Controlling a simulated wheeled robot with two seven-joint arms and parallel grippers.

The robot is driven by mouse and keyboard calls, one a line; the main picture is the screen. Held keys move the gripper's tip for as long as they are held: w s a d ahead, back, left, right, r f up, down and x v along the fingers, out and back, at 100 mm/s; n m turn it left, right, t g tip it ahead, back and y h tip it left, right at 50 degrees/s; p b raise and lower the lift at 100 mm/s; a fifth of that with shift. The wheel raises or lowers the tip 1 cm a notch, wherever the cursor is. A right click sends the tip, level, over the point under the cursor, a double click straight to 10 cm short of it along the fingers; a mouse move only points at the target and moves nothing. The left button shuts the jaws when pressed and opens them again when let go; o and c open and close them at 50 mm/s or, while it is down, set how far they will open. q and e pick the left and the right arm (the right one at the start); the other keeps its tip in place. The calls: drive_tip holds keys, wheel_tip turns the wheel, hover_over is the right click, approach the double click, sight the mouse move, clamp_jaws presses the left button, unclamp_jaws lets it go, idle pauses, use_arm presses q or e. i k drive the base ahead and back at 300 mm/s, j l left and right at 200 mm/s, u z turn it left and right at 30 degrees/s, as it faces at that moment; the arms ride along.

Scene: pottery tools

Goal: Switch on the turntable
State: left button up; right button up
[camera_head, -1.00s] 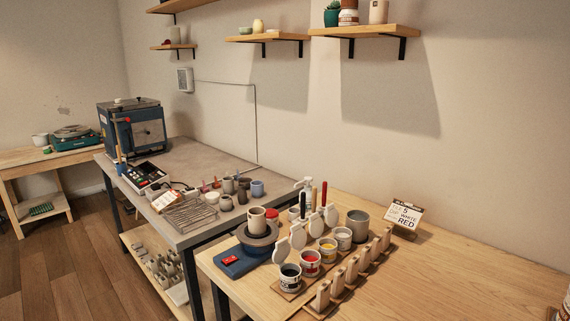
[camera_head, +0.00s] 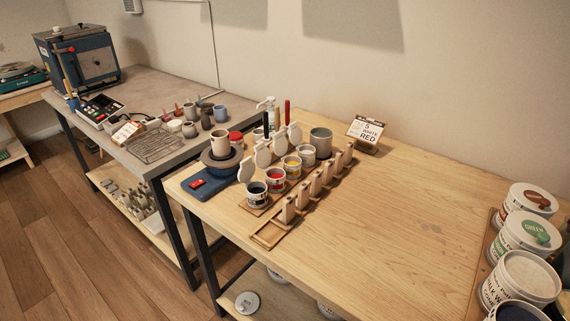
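A turntable with a blue base (camera_head: 213,181) stands at the left front corner of the wooden table. A red switch (camera_head: 197,183) is on the base's near left end; I cannot tell whether it is on or off. A dark round wheel (camera_head: 222,162) sits on the base, and a beige cup (camera_head: 220,141) stands upright on the wheel. A teal device (camera_head: 18,78), possibly a record player, is partly in view on the bench at the far left. Neither of my grippers is in view.
On the wooden table (camera_head: 400,220), open paint cups (camera_head: 292,166), upright wooden holders (camera_head: 302,193) and a sign (camera_head: 367,131) stand near the turntable. Paint tubs (camera_head: 525,233) line the right edge. The table's middle is clear. A kiln (camera_head: 77,60) stands on the grey table.

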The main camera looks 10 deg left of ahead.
sight(197, 183)
drive_tip(key=i+j+z, duration=0.15)
drive_tip(key=j+z, duration=0.35)
drive_tip(key=i+j+z, duration=0.1)
drive_tip(key=j+z, duration=0.9)
drive_tip(key=j, duration=0.55)
drive_tip(key=k+j, duration=0.15)
drive_tip(key=j, duration=1)
drive_tip(key=k+z, duration=0.05)
